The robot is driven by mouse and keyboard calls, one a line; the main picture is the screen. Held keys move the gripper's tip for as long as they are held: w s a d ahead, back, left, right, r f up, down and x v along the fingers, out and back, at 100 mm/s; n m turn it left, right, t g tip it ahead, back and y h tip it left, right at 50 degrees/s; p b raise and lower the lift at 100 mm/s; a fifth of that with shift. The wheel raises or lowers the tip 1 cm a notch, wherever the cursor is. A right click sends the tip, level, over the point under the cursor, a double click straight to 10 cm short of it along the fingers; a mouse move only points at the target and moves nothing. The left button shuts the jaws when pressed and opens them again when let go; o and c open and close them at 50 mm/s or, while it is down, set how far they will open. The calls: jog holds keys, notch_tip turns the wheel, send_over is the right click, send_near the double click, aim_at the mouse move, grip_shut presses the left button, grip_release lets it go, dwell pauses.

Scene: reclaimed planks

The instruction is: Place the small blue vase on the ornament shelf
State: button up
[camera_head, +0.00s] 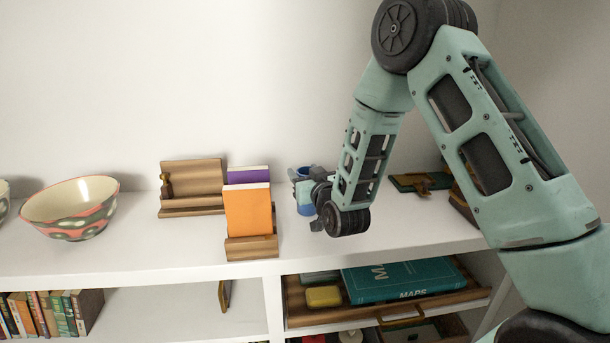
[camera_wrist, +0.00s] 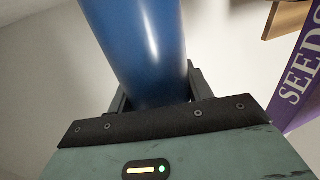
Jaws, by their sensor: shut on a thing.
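The small blue vase shows large in the wrist view (camera_wrist: 140,45), between my gripper's two dark fingers. In the head view the vase (camera_head: 306,210) is partly hidden by my gripper (camera_head: 303,188), which is shut on it. The vase is over the white shelf top (camera_head: 130,245), to the right of the orange book. I cannot tell whether its base touches the surface. The unit has a white top and lower compartments; which part is the ornament shelf is not marked.
An orange book (camera_head: 248,210) and a purple book (camera_head: 248,175) stand in a wooden holder (camera_head: 252,247). A wooden stand (camera_head: 193,178) and a patterned bowl (camera_head: 72,208) are left. A teal maps book (camera_head: 405,282) lies in a drawer below. The top's front left is clear.

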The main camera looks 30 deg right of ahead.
jog(key=shift+f, duration=0.1)
jog(key=o, duration=1.1)
jog(key=shift+c, duration=0.2)
